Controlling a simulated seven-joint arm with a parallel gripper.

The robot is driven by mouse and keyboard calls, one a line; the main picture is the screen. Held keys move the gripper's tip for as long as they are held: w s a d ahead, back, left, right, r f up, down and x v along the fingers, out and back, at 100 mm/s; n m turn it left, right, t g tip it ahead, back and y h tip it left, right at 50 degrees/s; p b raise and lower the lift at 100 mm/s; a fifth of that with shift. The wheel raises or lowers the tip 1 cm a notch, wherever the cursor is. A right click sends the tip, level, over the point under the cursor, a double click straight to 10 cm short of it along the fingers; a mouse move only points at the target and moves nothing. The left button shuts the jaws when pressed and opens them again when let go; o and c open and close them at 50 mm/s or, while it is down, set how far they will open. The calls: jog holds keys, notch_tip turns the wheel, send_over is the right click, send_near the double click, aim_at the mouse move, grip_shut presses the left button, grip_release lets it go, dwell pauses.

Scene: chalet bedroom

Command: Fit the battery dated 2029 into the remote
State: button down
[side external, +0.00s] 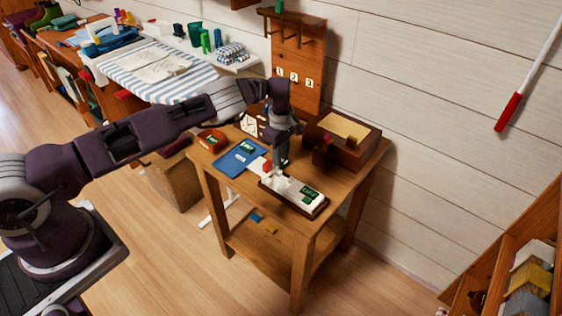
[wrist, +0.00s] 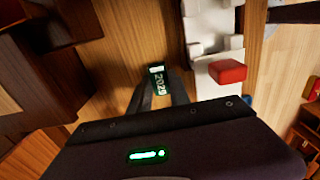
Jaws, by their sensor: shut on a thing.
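My gripper (side external: 281,160) is shut on a dark green battery marked 2029 (wrist: 157,79), which sits between the fingertips (wrist: 158,92) in the wrist view. It is held over the wooden table, beside the white remote (wrist: 208,45). In the side view the remote (side external: 279,184) lies on a dark wooden base on the table, with a dark green lettered patch (side external: 308,194) at its right end. A red block (wrist: 227,71) is at the remote's end in the wrist view. The held battery is hard to make out in the side view.
A blue mat (side external: 230,165) with a green piece (side external: 247,147) and a small red tray (side external: 203,144) lie to the left. A brown wooden box (side external: 345,150) stands behind on the right. A rack with hooks (side external: 297,55) rises at the back. Small items lie on the lower shelf.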

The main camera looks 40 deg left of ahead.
jog(key=shift+r, duration=0.15)
notch_tip(320, 180, up, 9)
jog(key=r, duration=0.2)
send_over(280, 184)
notch_tip(280, 184, down, 10)
jog(key=shift+r, duration=0.15)
jog(key=c, duration=1.5)
grip_release()
notch_tip(280, 184, up, 12)
